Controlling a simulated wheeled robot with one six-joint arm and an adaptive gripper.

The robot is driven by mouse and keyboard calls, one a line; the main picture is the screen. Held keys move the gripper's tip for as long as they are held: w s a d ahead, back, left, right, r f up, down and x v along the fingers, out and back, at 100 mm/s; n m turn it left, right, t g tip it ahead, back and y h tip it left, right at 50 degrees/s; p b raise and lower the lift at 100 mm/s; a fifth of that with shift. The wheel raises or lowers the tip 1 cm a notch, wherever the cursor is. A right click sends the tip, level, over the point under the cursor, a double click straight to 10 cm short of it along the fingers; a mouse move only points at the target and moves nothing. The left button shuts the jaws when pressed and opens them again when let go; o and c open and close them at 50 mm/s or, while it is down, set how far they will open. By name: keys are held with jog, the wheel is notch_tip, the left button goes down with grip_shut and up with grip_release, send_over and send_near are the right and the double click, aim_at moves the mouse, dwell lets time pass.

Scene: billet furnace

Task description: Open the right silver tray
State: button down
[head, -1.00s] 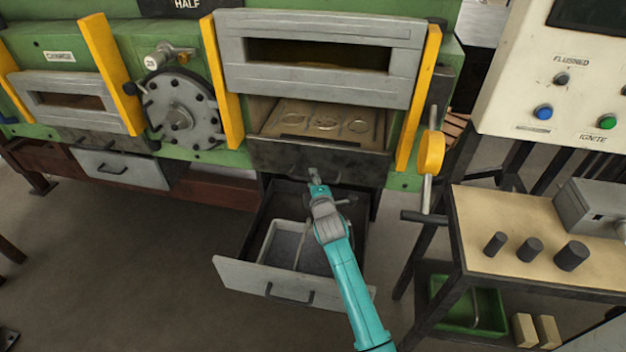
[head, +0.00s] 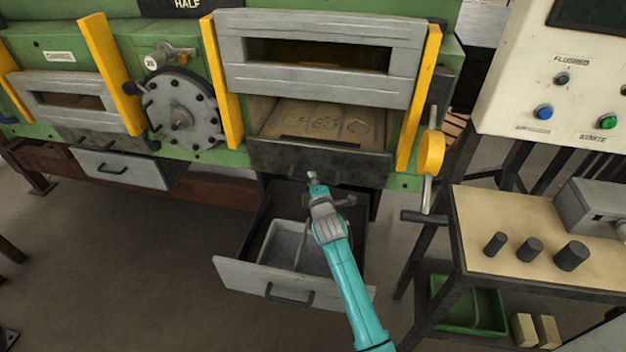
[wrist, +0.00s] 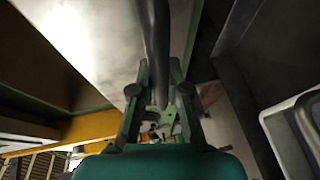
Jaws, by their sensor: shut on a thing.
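The right silver tray (head: 240,277) is a grey-fronted drawer low under the right furnace opening. It stands pulled out, with a dark handle (head: 290,299) on its front and a pale bin (head: 272,240) inside. My gripper (head: 313,180) is above the back of this open drawer, at the dark front panel (head: 270,158) under the furnace opening. In the wrist view my gripper (wrist: 160,95) has its fingers closed around a dark bar (wrist: 158,50), which looks like that panel's handle. The exact contact is hard to see.
A left silver drawer (head: 120,169) is shut. A yellow knob lever (head: 430,153) sits right of the furnace. A workbench (head: 510,262) with several dark cylinders stands at right, a green bin (head: 470,308) below it. Floor at front left is clear.

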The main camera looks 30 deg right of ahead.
jog(key=s+a, duration=2)
jog(key=shift+s+a, duration=0.3)
jog(key=c, duration=1.1)
grip_release()
jog(key=shift+c, duration=0.2)
jog(key=v, duration=1.2)
jog(key=shift+f, duration=0.1)
